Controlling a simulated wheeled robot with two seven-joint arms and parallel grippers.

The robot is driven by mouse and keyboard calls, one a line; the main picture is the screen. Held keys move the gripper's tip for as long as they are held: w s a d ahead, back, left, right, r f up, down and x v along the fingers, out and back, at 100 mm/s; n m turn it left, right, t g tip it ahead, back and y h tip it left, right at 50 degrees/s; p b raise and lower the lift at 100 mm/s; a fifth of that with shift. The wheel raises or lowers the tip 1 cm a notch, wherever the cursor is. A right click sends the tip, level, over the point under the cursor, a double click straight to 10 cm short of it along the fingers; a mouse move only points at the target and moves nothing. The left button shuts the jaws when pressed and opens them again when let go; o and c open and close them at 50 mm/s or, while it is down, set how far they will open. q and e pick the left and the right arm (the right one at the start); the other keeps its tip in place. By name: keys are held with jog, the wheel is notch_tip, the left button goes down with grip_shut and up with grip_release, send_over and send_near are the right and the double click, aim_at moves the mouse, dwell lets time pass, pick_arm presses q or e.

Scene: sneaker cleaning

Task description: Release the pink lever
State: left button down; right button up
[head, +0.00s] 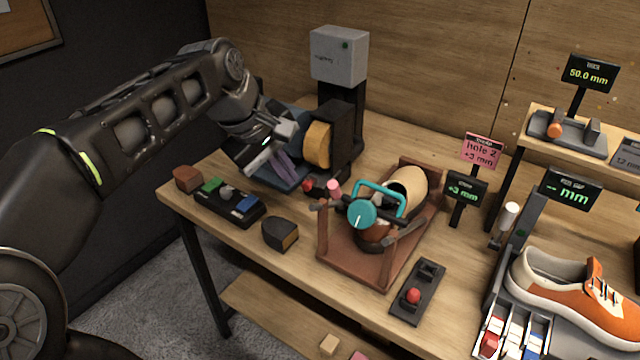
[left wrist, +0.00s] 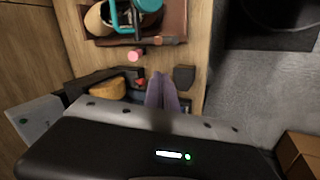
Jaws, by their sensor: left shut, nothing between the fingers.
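The pink lever knob (head: 333,188) stands upright at the left side of the reddish-brown wooden stand (head: 345,262). It also shows in the left wrist view as a pink round end (left wrist: 134,55), ahead and left of my fingertips. My left gripper (head: 290,177) is shut and empty, with its purple fingers together. It is left of the lever and apart from it; the fingers also show in the left wrist view (left wrist: 160,80). The stand holds a tan shoe last (head: 408,185) and a teal clamp with a round dial (head: 361,214). My right gripper is not in view.
A black machine with an orange-yellow wheel (head: 317,145) stands behind my left gripper. A black tray of coloured blocks (head: 228,205) and a dark block (head: 280,234) lie nearby. A red-button box (head: 413,296) and an orange sneaker (head: 575,280) are at right.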

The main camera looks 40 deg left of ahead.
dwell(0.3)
pick_arm(q)
jog(key=p, duration=0.1)
send_near(337, 196)
notch_tip(337, 196, down, 4)
jog(key=a, duration=0.1)
jog(key=shift+w+f, duration=0.1)
jog(key=shift+w, duration=0.1)
dwell(0.4)
